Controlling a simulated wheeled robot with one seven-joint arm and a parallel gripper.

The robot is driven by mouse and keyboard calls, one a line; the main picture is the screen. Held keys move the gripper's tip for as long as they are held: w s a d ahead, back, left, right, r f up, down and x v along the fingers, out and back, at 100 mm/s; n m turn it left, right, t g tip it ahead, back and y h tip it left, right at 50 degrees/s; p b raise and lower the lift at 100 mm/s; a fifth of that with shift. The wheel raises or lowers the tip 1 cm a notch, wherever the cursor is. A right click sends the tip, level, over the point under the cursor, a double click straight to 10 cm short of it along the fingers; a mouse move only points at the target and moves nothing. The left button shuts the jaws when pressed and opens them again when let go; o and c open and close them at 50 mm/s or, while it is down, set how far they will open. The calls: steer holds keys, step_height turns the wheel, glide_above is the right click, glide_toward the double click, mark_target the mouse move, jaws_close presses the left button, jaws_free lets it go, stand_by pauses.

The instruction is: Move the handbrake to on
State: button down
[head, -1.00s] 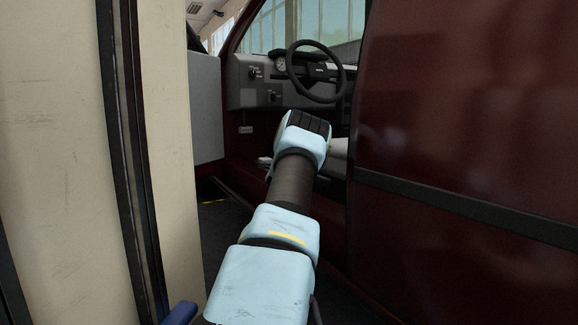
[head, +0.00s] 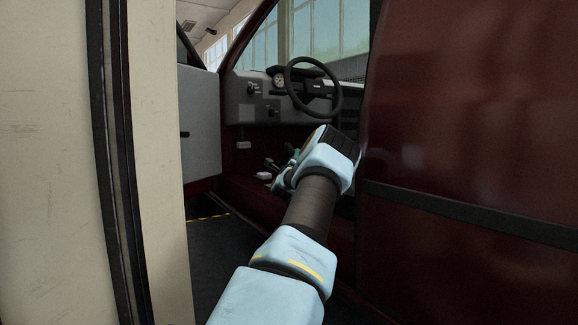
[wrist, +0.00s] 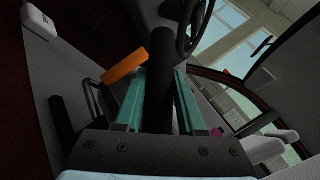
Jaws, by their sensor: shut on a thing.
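In the wrist view, the two teal fingers of my gripper (wrist: 160,98) stand on either side of a thick black bar (wrist: 160,55), which looks like the handbrake lever. They are shut on it. The bar runs up and away between the fingers, and its near end is hidden by the gripper body. Whether the lever is at on or off cannot be told. In the head view my gripper (head: 288,170) is low inside the cab, below the steering wheel. My own wrist hides the handbrake there.
The steering wheel (head: 313,87) and grey dashboard (head: 250,98) lie beyond my arm. A dark red panel (head: 470,130) closes in on the right, a cream door edge (head: 158,150) on the left. An orange piece (wrist: 125,67) is beside the left finger. Dark floor (head: 215,250) is clear.

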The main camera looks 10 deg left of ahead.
steer(key=shift+d+r, duration=0.1)
steer(key=c, duration=0.5)
jaws_free()
steer(key=shift+s, duration=0.15)
steer(key=v, duration=1)
steer(key=shift+s, duration=0.3)
